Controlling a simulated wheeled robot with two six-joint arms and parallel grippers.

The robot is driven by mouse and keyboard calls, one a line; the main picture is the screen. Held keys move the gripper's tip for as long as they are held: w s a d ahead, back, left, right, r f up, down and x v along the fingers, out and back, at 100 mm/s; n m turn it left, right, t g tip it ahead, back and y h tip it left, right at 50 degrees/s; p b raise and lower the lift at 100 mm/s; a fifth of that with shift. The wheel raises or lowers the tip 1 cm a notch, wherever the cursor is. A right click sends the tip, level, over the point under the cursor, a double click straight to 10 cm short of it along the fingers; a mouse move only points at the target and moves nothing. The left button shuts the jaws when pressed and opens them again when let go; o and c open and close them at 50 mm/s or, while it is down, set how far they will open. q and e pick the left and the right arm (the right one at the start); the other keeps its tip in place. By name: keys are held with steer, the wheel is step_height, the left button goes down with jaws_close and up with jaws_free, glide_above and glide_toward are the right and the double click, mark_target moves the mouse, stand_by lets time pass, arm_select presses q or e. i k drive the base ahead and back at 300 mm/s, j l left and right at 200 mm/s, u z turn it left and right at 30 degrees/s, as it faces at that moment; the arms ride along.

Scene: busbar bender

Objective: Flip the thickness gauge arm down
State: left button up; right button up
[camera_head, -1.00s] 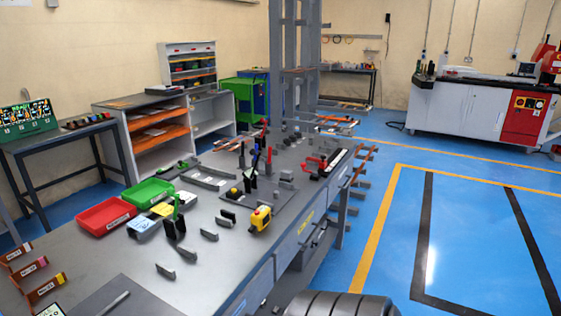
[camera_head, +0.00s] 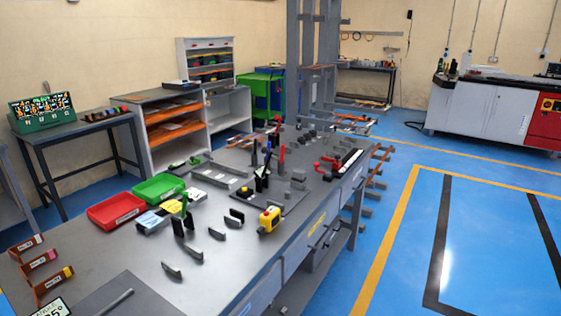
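The workbench (camera_head: 205,277) runs from the lower left toward the back. I cannot tell for certain which piece on it is the thickness gauge arm. A dark upright piece with a green top (camera_head: 183,215) stands near the middle of the bench. Farther back, blue, black and red upright levers (camera_head: 267,153) stand on a dark plate. A red-handled device (camera_head: 328,166) sits near the bench's right edge. Neither of my grippers shows in this view.
A red bin (camera_head: 115,211) and a green bin (camera_head: 158,188) sit on the bench's left side. A yellow box with a red button (camera_head: 269,219) is near the front edge. Small grey brackets (camera_head: 196,253) lie nearby. Blue floor (camera_head: 400,270) at the right is clear.

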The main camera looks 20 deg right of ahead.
mark_target(264, 150)
steer(key=k+j+z, duration=0.55)
steer(key=j+u, duration=0.15)
steer(key=u, duration=0.3)
steer(key=i+l+u, duration=0.3)
steer(key=l+u, duration=0.35)
steer(key=i+l+u, duration=0.15)
steer(key=l+u, duration=0.15)
steer(key=l, duration=0.2)
steer(key=l+u, duration=0.35)
steer(key=i+l+u, duration=0.1)
steer(key=l, duration=2.85)
steer(key=i+u, duration=0.05)
steer(key=i, duration=0.05)
